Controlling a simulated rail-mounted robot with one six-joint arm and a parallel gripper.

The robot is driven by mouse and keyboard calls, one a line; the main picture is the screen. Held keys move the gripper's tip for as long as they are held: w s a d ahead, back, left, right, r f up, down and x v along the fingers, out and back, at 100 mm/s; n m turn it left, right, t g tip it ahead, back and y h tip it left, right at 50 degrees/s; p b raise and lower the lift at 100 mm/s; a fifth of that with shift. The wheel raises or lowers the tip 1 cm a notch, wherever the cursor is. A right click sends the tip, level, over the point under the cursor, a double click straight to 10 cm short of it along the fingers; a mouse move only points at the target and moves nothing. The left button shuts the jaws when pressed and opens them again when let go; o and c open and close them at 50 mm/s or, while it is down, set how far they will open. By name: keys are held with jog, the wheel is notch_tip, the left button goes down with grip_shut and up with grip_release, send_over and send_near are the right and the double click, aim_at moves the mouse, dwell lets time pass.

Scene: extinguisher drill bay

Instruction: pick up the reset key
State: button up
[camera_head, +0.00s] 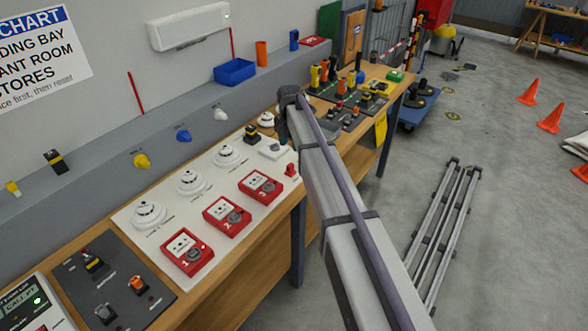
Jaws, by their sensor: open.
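I cannot pick out the reset key with certainty. A small white block with a grey-green top (275,150) lies at the far right end of the white panel, and a small red piece (291,171) stands at its right edge. My gripper (282,138) points down at the end of my arm, close to the white block. Its fingers are small and dark here, partly hidden by my arm, and nothing shows held in them. I cannot tell whether they touch anything.
Red call points (187,252) and white detectors (150,213) fill the white panel (128,218). A black-and-yellow knob (252,134) stands left of my gripper. A dark switch board (75,277) lies nearer. A blue bin (235,72) sits on the ledge. The floor at right is partly open.

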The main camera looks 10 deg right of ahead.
aim_at(290, 165)
notch_tip(290, 165, down, 11)
jog(key=b, duration=1)
jog(key=shift+r, duration=0.35)
grip_shut()
